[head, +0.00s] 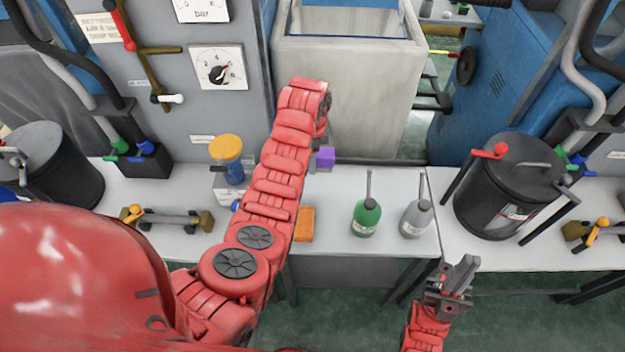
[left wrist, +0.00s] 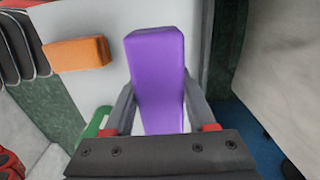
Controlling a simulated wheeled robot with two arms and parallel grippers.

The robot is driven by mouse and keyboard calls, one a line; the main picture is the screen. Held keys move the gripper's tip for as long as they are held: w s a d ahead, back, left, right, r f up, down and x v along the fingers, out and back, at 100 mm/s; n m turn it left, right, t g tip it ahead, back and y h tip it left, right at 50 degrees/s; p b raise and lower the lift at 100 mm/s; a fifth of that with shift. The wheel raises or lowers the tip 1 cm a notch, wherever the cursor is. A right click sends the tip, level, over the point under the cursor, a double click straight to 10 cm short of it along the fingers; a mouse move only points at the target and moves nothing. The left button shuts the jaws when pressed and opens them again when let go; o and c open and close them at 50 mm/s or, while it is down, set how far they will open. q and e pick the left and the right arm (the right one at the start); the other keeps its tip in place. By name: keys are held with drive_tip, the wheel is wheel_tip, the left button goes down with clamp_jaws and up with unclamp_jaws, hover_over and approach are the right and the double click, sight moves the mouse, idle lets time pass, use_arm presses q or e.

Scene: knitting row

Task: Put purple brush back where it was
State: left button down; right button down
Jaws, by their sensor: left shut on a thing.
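The purple brush (head: 325,157) shows just right of my left arm in the head view, near the back edge of the middle white table (head: 335,190). In the left wrist view the brush (left wrist: 157,65) stands between the two grey fingers of my left gripper (left wrist: 160,100), which is shut on it. In the head view that gripper is mostly hidden behind my red arm. I cannot tell how high the brush is above the table. My right gripper (head: 452,283) is in front of the table's right corner, with nothing visible in it.
An orange block (head: 304,224), a green bottle (head: 366,218) and a grey bottle (head: 416,219) stand on the table. A yellow-topped blue container (head: 227,158) is left of my arm. A black canister (head: 510,185) stands right. Bare tabletop shows between block and green bottle.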

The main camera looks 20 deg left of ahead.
use_arm(q)
hover_over(313, 183)
wheel_tip(313, 183, down, 4)
drive_tip(key=shift+f+p, duration=0.1)
drive_tip(key=shift+p, duration=0.35)
drive_tip(key=shift+f, duration=2.1)
drive_tip(key=shift+f, duration=0.1)
drive_tip(key=shift+c, duration=1)
unclamp_jaws()
